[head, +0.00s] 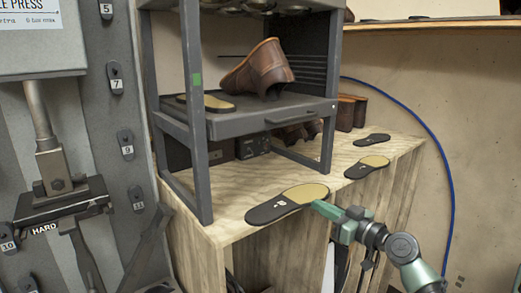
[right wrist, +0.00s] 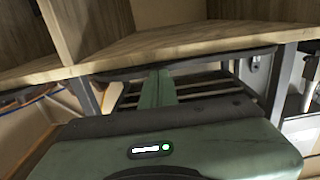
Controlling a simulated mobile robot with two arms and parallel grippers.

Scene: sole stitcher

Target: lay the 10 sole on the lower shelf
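A large sole (head: 270,208), dark with a tan pad and a small white mark, lies along the front edge of the wooden bench top. The mark is too small to read. My right gripper (head: 319,206) is at the sole's right end, touching or nearly so. In the right wrist view my green finger (right wrist: 160,86) reaches a dark thin strip under the wood's edge. Whether the jaws are closed on the sole cannot be told. The dark rack's shelf (head: 255,117) bears another tan-topped sole (head: 207,103) and a brown boot (head: 258,70). My left gripper is not in view.
Two smaller soles, (head: 366,170) and (head: 372,140), lie farther right on the bench (head: 232,182). Rack posts (head: 196,140) stand left of the large sole. More brown boots (head: 351,113) stand behind. A press (head: 52,175) and numbered hooks are at left.

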